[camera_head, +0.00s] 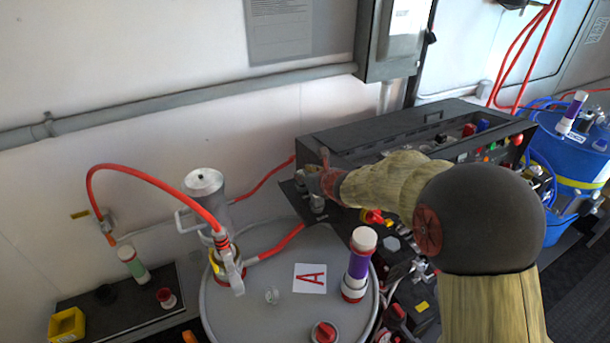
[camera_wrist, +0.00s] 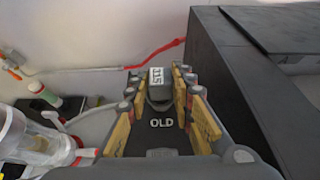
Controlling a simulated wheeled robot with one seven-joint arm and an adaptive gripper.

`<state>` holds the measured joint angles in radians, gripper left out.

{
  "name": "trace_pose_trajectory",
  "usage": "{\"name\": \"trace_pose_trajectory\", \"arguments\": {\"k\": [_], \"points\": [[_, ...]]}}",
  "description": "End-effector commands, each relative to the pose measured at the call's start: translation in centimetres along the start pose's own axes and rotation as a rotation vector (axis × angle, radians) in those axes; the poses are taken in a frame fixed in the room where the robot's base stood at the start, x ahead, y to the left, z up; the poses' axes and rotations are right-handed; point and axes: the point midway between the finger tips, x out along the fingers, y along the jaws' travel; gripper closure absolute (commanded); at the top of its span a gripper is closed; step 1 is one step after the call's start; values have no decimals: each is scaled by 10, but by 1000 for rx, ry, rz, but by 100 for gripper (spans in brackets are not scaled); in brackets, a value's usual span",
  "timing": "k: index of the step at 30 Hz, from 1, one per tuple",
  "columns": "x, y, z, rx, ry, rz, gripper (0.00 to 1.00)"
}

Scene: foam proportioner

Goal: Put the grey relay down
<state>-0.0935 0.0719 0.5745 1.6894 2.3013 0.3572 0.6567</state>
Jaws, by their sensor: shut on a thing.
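My gripper (camera_wrist: 158,82) is shut on the grey relay (camera_wrist: 158,96), which sits between the yellow-padded fingers in the wrist view. The relay is a small dark grey block with a white label on top. Below it is a dark surface (camera_wrist: 162,136) marked OLD. I cannot tell whether the relay touches that surface. In the head view my gripper (camera_head: 314,184) is over a dark ledge (camera_head: 291,198) at the left end of the black console. There the fingers and arm largely hide the relay.
The black console (camera_head: 350,133) rises close on the right of my gripper. A black mat (camera_head: 125,305) with small items lies at left.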

Motion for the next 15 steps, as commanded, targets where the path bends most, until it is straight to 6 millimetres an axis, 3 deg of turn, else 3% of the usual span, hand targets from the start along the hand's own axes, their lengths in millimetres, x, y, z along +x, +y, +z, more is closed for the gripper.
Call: {"name": "trace_pose_trajectory", "arguments": {"k": [4,5,15], "points": [[2,0,-4,0,0,0,100],[2,0,-4,0,1,0,75],[2,0,-3,0,1,0,58]]}}
